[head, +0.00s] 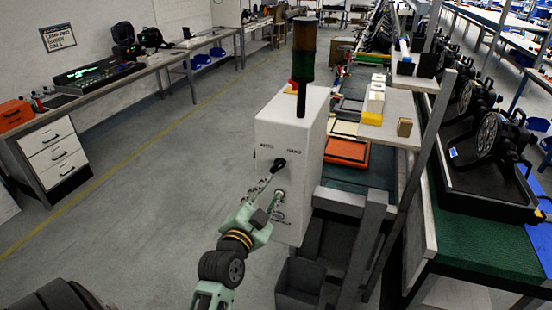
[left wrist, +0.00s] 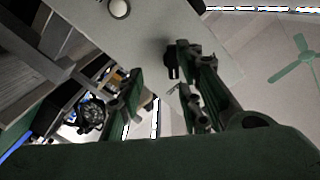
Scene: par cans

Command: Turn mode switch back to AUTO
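The mode switch (head: 279,164) is a small black knob on the front of a white control box (head: 290,125). Two labels sit above it, too small to read surely, and I cannot tell which one it points to. A round pale button (head: 279,196) sits below the switch. My left gripper (head: 274,184) is open in front of the box, with its upper finger close to the switch; contact is unclear. In the left wrist view the fingers (left wrist: 158,78) are apart with nothing between them, and a dark knob (left wrist: 170,58) shows beside the right finger. My right gripper is not in view.
A dark signal tower (head: 304,60) rises from the box top. A bench (head: 385,125) with an orange tray (head: 346,152) stands behind it to the right. Dark bins (head: 300,280) sit below. The floor (head: 150,190) to the left is clear.

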